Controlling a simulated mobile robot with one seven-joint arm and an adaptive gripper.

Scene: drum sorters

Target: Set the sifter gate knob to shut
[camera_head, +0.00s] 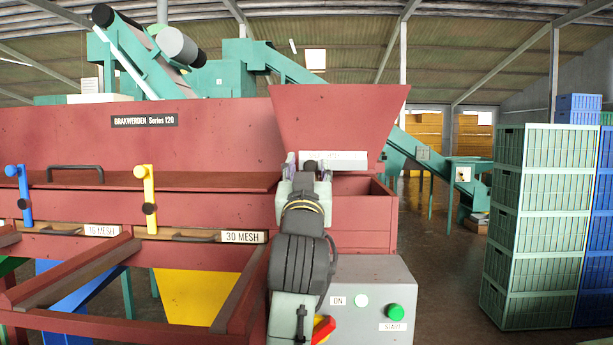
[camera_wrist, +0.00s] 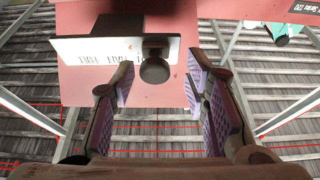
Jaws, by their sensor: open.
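A dark round knob (camera_wrist: 155,69) sits on a pale labelled plate (camera_wrist: 85,48) on the red hopper in the wrist view. The label's words look inverted and are too small to read. In the head view the plate (camera_head: 346,160) is on the hopper's lower front, and my arm largely covers the knob. My gripper (camera_head: 309,172) is in front of the plate. In the wrist view my gripper (camera_wrist: 161,82) is open, its purple-padded fingers to either side of the knob, with visible gaps. I cannot tell the knob's setting.
A blue lever (camera_head: 24,196) and a yellow lever (camera_head: 150,198) stand on the red machine at left. A grey control box (camera_head: 372,290) with a green start button is below right of my arm. Stacked green crates (camera_head: 540,225) stand at right, with open floor before them.

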